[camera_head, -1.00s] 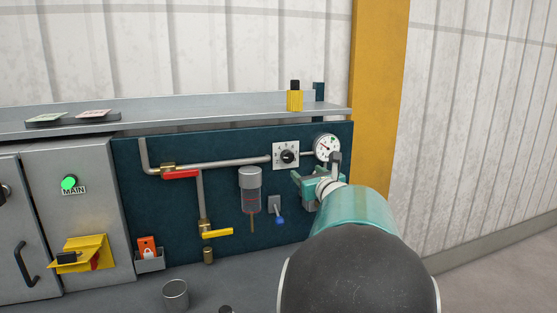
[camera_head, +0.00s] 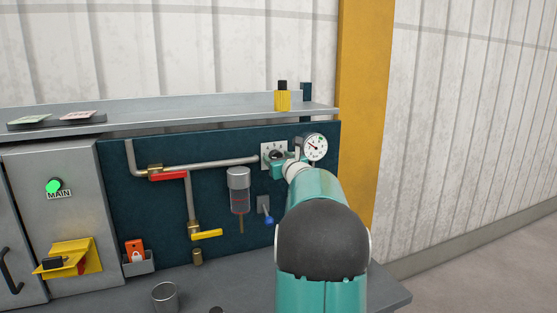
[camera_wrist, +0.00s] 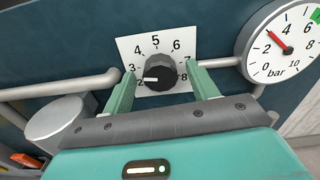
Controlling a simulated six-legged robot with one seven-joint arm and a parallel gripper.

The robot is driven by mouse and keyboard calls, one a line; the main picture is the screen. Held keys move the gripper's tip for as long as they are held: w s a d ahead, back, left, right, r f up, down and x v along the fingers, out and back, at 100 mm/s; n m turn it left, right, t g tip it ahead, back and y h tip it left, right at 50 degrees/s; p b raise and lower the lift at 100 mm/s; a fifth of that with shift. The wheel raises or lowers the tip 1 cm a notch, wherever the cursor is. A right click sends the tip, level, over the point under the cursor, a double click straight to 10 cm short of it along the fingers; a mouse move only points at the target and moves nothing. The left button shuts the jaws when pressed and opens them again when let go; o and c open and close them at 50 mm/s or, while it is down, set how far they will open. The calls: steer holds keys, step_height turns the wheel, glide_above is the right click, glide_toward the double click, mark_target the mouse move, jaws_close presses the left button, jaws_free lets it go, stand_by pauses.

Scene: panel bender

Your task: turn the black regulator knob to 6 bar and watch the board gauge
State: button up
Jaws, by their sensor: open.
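The black regulator knob (camera_wrist: 161,73) sits on a white scale plate (camera_wrist: 135,47) numbered from 2 to 8. Its white mark points left, near 2. The knob is partly hidden in the head view (camera_head: 277,155). The round board gauge (camera_wrist: 287,47) is right of it, also seen in the head view (camera_head: 314,147). Its red needle points up-left, between 2 and 4. My gripper (camera_wrist: 157,80) is open in front of the plate, one finger on each side of the knob, with gaps visible. The gripper also shows in the head view (camera_head: 284,168).
Pipes with a red lever (camera_head: 168,176) and a yellow lever (camera_head: 207,235) run left of the knob. A filter bowl (camera_head: 239,190) and a blue-tipped lever (camera_head: 267,218) are below it. A shelf (camera_head: 200,110) carries a yellow bottle (camera_head: 282,98). A metal cup (camera_head: 164,297) stands below.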

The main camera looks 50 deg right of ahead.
steer(key=c, duration=1)
steer(key=shift+m, duration=0.3)
steer(key=m, duration=2.3)
steer(key=shift+s+d+f, duration=0.1)
